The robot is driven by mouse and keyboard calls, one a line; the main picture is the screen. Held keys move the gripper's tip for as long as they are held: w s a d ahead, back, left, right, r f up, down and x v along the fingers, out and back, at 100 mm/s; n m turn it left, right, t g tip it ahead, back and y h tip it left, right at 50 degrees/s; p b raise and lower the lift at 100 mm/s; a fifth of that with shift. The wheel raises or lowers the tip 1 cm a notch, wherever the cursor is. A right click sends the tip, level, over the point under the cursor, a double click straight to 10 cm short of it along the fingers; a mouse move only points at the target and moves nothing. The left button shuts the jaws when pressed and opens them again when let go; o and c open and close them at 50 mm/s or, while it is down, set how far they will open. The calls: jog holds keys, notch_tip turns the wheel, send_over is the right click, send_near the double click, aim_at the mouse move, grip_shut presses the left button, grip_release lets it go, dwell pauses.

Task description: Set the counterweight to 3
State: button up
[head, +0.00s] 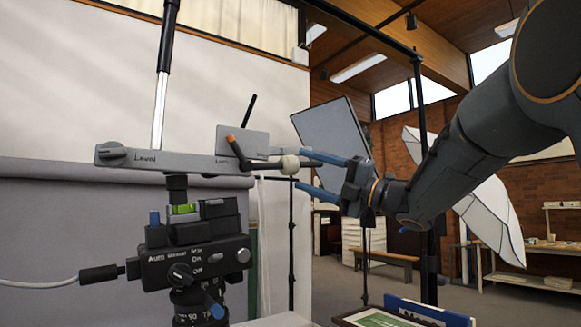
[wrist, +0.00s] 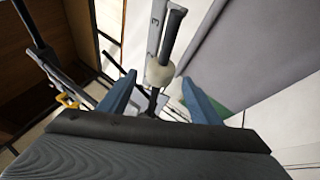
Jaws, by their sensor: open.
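A grey metal bar (head: 170,160) lies level across the top of a black camera head (head: 195,255). Its left end has a knob and lettering, and its right part carries a small grey plate (head: 245,143). A pale round ball (head: 290,165) sits at the bar's right end; it also shows in the wrist view (wrist: 160,71). There a "3" is readable on a grey strip (wrist: 154,30) beyond the ball, beside a dark rod (wrist: 173,30). I cannot tell which part is the counterweight. My gripper (head: 304,171) is open, its blue fingers on either side of the ball; contact is unclear.
A dark flat panel (head: 332,140) and a thin stand (head: 291,245) are behind my gripper. Framed items (head: 425,312) lie low at the front. A bench (head: 388,263) stands farther back.

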aim_at(298, 168)
jog(key=p+x, duration=0.1)
jog(key=x, duration=0.4)
jog(key=shift+w+a+r+p, duration=0.1)
jog(key=shift+w+a+p, duration=0.1)
jog(key=shift+a+p, duration=0.15)
jog(key=shift+d, duration=0.1)
jog(key=shift+c, duration=0.4)
